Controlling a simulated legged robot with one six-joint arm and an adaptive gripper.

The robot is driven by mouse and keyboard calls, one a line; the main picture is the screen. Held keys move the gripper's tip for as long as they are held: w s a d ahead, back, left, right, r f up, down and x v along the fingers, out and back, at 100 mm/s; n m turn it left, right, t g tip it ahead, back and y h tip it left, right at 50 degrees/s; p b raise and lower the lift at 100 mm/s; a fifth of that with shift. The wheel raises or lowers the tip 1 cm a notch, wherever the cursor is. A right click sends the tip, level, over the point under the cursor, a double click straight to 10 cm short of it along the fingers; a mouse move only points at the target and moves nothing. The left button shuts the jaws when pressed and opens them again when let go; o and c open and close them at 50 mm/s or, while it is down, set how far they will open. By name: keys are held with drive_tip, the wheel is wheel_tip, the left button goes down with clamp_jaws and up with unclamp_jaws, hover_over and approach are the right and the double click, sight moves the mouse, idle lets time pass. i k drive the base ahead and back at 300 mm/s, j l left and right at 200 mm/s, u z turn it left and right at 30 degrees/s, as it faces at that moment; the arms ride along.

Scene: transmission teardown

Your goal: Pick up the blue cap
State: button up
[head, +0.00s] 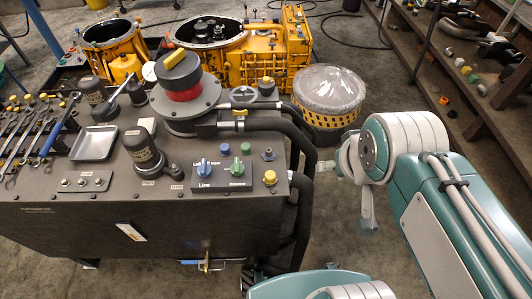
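No piece is clearly a loose blue cap. The blue pieces I see on the control box are a small round blue top (225,148) at the back and a larger blue knob (204,168) in front of it. I cannot tell which of them, if either, is the cap. My gripper (366,218) appears to hang below the arm's wrist, right of the bench and well apart from both blue pieces. Its fingers are small and partly hidden, so I cannot tell whether it is open or shut.
The dark bench (110,225) carries wrenches, a metal tray (96,143) and a red-banded cylinder (182,90). Black hoses (303,190) run down its right edge. A yellow-banded bin (328,100) and orange transmission housings stand behind. Small coloured pieces lie on the right shelf.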

sight(225, 151)
drive_tip(key=i+l+u, duration=0.2)
drive_tip(key=u, duration=0.85)
